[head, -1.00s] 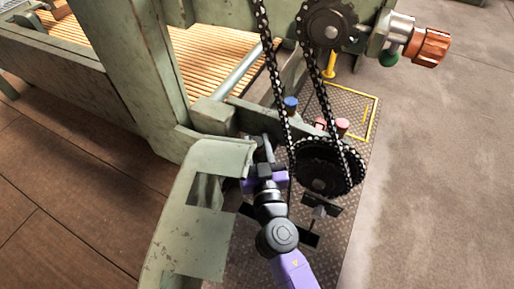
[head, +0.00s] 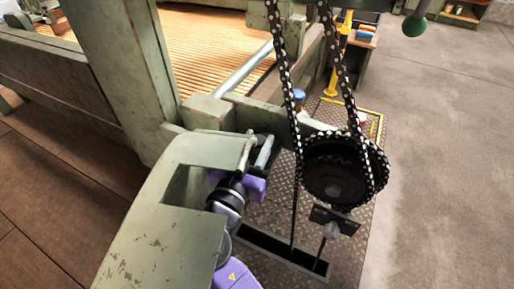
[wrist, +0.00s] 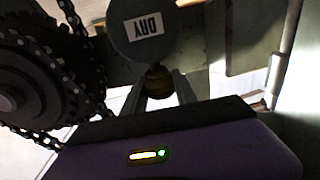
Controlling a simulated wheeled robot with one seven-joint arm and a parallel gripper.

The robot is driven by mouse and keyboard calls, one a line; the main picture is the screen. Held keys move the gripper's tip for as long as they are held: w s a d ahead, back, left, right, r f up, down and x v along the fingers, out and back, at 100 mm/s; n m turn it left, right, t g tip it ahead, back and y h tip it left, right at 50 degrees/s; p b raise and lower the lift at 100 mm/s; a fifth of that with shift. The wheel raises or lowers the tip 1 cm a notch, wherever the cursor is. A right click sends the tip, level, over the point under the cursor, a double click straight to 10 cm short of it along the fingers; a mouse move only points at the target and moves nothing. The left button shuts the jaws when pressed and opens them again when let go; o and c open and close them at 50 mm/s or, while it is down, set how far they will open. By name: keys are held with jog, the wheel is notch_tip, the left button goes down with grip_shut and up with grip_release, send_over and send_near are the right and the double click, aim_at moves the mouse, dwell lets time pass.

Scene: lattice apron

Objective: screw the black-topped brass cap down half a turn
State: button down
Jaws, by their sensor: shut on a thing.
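The brass cap (wrist: 158,80) shows in the wrist view between the two fingers of my gripper (wrist: 160,90), which is shut on its sides. The cap is dim, and its black top is not clearly seen. A dark round face with a white DRY label (wrist: 150,27) stands just above it in that picture. In the head view my gripper (head: 258,148) is beyond a pale green guard (head: 150,225), beside the machine frame. The cap is hidden in the head view.
A chain (head: 285,80) runs down to a black sprocket (head: 335,185) right of my gripper; both are close to it in the wrist view (wrist: 35,80). A blue-topped part (head: 298,95) stands behind the chain. Open concrete floor (head: 440,170) lies to the right.

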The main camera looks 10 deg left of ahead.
jog(key=shift+r, duration=0.1)
dwell(0.4)
jog(key=c, duration=1)
grip_release()
jog(key=shift+o, duration=0.2)
jog(key=p+v, duration=0.1)
jog(key=v, duration=0.7)
jog(key=shift+c, duration=0.2)
